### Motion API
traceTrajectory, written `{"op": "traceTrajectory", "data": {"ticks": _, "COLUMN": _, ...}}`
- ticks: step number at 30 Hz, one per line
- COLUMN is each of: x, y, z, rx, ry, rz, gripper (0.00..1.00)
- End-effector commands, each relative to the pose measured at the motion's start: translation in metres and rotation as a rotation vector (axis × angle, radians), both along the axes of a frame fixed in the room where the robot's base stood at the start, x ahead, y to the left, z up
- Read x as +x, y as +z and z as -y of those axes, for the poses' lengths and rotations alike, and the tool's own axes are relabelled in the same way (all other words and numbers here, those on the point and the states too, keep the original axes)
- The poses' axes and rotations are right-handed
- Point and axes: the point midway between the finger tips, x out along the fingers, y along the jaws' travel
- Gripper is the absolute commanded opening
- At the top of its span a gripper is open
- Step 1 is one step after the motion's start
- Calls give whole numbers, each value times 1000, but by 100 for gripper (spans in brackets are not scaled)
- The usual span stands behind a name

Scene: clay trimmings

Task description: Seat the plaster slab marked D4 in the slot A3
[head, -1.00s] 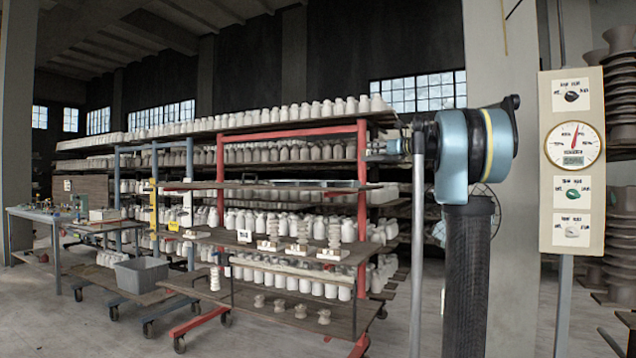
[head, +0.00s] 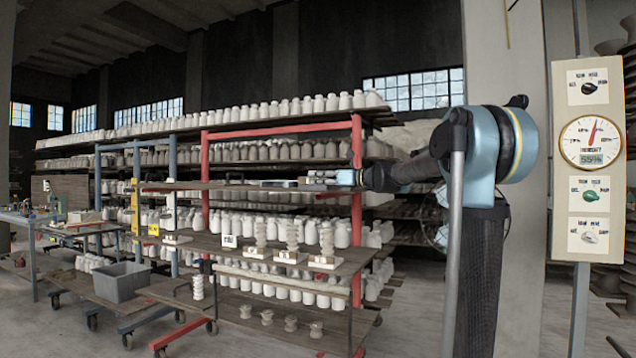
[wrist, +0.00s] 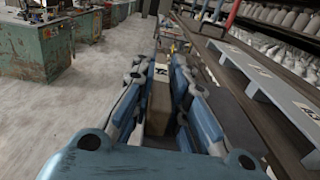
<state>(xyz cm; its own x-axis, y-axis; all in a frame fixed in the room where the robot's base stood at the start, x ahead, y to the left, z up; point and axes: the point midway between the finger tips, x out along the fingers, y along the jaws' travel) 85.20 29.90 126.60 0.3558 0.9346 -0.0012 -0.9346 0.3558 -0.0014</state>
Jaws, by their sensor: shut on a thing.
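In the wrist view my gripper (wrist: 160,76) is shut on a beige-brown plaster slab (wrist: 158,108), which stands on edge between the blue finger pads. A white card with dark marks (wrist: 160,69) shows at its far end; I cannot read it surely as D4. In the head view my gripper (head: 278,184) reaches left in front of the red-framed rack, above its shelf; the slab cannot be made out there. A pale rail (wrist: 262,78) with white cards runs along the right of the wrist view, apart from the slab. I cannot tell which place is A3.
Stacked pale insulators (head: 292,238) stand on white bases on the rack's shelf (head: 205,243). A red post (head: 357,200) rises close to my wrist. A grey bin (head: 121,282) sits on a low cart at left. Open floor (wrist: 75,120) lies left of my gripper.

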Motion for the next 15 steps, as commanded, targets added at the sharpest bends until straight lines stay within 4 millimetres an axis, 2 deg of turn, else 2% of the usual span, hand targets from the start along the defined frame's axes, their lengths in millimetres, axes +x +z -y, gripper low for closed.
{"op": "traceTrajectory", "data": {"ticks": 3, "x": -3, "y": 0, "z": -8, "rx": 0, "ry": 10, "rz": 0, "gripper": 0}}
{"op": "traceTrajectory", "data": {"ticks": 7, "x": -3, "y": 0, "z": -5, "rx": -2, "ry": 8, "rz": 2, "gripper": 0}}
{"op": "traceTrajectory", "data": {"ticks": 15, "x": 17, "y": 1, "z": 6, "rx": -2, "ry": 3, "rz": 2, "gripper": 0}}
